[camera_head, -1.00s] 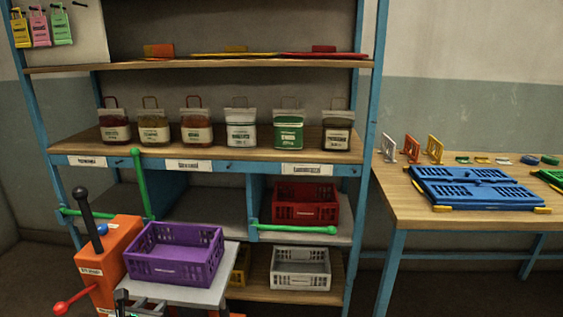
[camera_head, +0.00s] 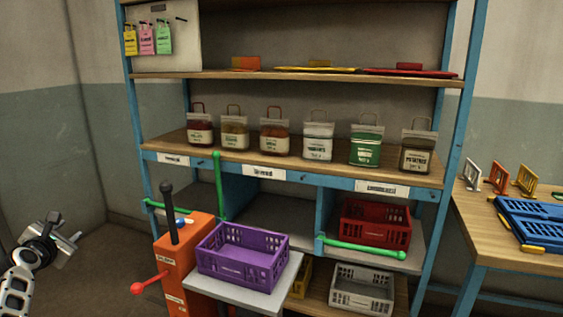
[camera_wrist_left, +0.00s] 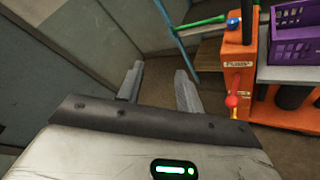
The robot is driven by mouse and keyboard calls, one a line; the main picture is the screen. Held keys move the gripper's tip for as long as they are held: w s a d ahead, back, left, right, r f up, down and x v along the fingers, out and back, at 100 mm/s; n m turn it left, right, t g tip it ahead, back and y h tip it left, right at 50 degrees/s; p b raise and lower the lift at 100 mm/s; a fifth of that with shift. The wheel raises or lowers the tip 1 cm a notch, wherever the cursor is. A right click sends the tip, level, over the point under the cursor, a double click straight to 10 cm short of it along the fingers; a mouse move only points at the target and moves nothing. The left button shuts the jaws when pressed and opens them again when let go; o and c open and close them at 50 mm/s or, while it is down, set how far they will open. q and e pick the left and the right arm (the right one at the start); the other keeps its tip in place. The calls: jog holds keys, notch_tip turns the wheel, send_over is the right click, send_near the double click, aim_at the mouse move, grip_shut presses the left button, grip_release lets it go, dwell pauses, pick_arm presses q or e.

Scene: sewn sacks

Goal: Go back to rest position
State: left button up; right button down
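My left gripper (camera_head: 66,243) is at the left edge of the head view, left of the orange post and away from the shelf. In the left wrist view its two fingers (camera_wrist_left: 158,88) stand apart with only floor and wall between them, so it is open and empty. My right gripper is not in view. Several sewn sacks stand in a row on the middle shelf, among them a green sack (camera_head: 366,146) and a dark sack (camera_head: 416,151). The purple crate (camera_head: 243,257) sits empty on a small grey platform beside the orange post (camera_head: 186,262).
The blue-framed shelf (camera_head: 300,184) also holds a red crate (camera_head: 375,226) and a grey crate (camera_head: 361,290). Green bars jut from its front. A red-knobbed lever (camera_head: 138,288) sticks out from the orange post. A wooden table (camera_head: 490,232) stands at right. The floor at left is clear.

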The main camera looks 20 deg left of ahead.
pick_arm(q)
jog(key=s+d+f+m+g+h, duration=0.1)
jog(key=s+d+f+m+h, duration=0.15)
jog(key=d+f+m, duration=0.5)
jog(key=s+d+f+m+g+h, duration=0.1)
jog(key=s+d+f+m, duration=0.25)
jog(key=d+m, duration=0.7)
jog(key=s+d+f+m+h, duration=0.2)
jog(key=s+d+f+m, duration=0.1)
jog(key=d+f+m, duration=0.6)
jog(key=s+d+f+m+g+h, duration=0.1)
jog(key=s+d+m+h, duration=0.1)
jog(key=s+d+m, duration=0.6)
jog(key=s+d+f+m+g+h, duration=0.1)
jog(key=s+d+f+m+h, duration=0.1)
jog(key=s+d+m, duration=0.6)
jog(key=w+d+n, duration=0.2)
jog(key=d+n, duration=0.5)
jog(key=d, duration=0.4)
jog(key=shift+w+d+r+t, duration=0.2)
jog(key=shift+w+r+t, duration=0.15)
jog(key=shift+r, duration=0.1)
jog(key=shift+h, duration=0.25)
